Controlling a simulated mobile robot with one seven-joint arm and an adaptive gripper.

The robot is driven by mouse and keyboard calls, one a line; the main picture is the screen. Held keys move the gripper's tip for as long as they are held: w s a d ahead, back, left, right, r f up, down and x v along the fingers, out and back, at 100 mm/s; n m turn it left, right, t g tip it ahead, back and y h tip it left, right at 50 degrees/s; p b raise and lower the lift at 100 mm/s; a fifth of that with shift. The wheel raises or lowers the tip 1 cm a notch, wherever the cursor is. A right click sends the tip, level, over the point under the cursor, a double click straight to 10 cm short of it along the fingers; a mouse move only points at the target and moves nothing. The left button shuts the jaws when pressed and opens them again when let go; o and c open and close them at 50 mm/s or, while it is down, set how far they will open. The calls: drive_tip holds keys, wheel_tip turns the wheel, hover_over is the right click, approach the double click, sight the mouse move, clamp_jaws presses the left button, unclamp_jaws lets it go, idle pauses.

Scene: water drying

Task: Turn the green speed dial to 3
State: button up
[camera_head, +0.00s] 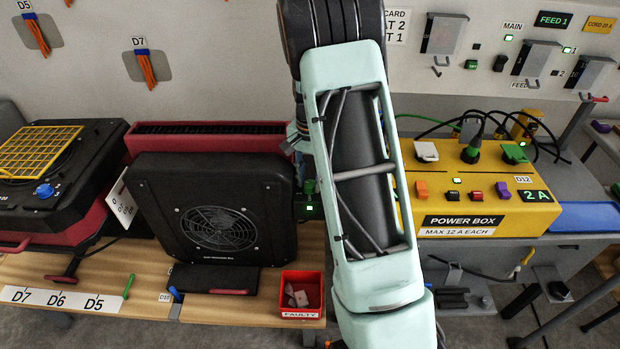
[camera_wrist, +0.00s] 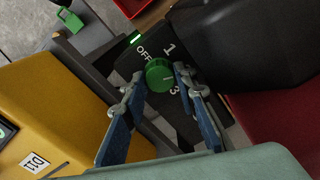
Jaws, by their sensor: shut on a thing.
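The green speed dial (camera_wrist: 159,74) sits on a dark panel in the wrist view, with the labels OFF, 1 and 3 around it. A pale pointer line shows on the dial, toward the right; its exact setting is hard to read. My gripper (camera_wrist: 160,77) has one finger on each side of the dial and is shut on it. In the head view my arm hides my gripper. A small green part (camera_head: 309,187) shows at the arm's left edge, perhaps the dial, above a lit green indicator (camera_head: 309,207).
The black fan unit (camera_head: 215,215) stands close left of my arm. The yellow power box (camera_head: 480,220), with plugs and cables, is close right; its side also fills the left of the wrist view (camera_wrist: 35,105). A red FAULTY bin (camera_head: 301,306) sits at the table's front edge.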

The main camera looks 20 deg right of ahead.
sight(310, 183)
drive_tip(key=m, duration=0.3)
drive_tip(key=shift+r+m+p, duration=0.1)
drive_tip(key=shift+m+p, duration=0.3)
drive_tip(key=m+p, duration=0.1)
drive_tip(key=m, duration=0.2)
drive_tip(key=shift+m, duration=0.3)
drive_tip(key=m+p, duration=0.2)
drive_tip(key=m, duration=0.3)
drive_tip(key=shift+m, duration=0.6)
drive_tip(key=o, duration=1.2)
drive_tip(key=shift+c, duration=0.2)
wheel_tip(310, 183, up, 12)
